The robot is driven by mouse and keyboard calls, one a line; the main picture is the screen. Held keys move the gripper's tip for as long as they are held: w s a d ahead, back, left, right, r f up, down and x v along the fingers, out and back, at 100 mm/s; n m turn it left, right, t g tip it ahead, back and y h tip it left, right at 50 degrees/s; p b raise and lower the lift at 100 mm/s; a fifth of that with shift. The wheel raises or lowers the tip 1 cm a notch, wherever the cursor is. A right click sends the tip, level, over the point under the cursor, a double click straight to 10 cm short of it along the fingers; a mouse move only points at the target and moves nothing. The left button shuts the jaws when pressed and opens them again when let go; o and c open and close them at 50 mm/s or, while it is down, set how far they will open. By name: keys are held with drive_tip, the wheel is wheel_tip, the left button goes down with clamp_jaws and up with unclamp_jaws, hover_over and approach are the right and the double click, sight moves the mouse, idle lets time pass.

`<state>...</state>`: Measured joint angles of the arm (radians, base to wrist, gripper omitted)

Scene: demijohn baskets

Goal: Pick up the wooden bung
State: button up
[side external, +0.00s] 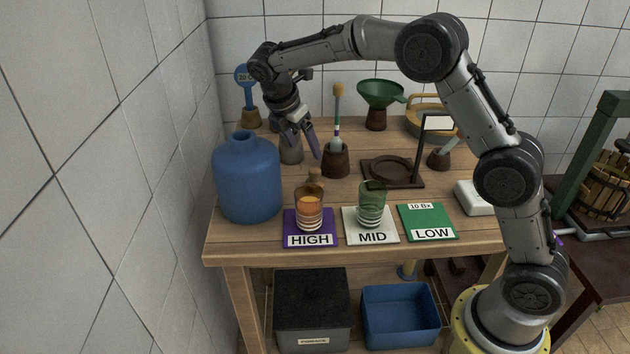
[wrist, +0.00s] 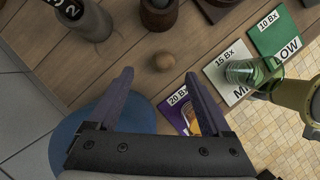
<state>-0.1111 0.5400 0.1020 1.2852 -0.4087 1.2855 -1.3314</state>
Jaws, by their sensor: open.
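The wooden bung (wrist: 164,61) is a small round light-brown piece on the table, seen from above in the wrist view.
A blue demijohn (side external: 246,180) stands left of the bung. In front are an orange glass (side external: 309,207) on the purple HIGH card (side external: 290,226) and a green glass (side external: 373,203) on the MID card (side external: 349,223). The LOW card (side external: 428,218) is empty. A dark pot (side external: 335,163) stands behind.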

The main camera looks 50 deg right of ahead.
sight(318, 178)
drive_tip(key=x, duration=0.7)
drive_tip(key=shift+f, duration=0.15)
drive_tip(key=x, duration=0.2)
drive_tip(key=s+x, duration=0.1)
drive_tip(key=x, duration=0.1)
drive_tip(key=shift+a+f, duration=0.1)
drive_tip(key=shift+a, duration=0.05)
drive_tip(key=shift+d+f, duration=0.2)
drive_tip(key=shift+f, duration=0.35)
drive_tip(key=shift+w, duration=0.1)
drive_tip(key=c, duration=1.3)
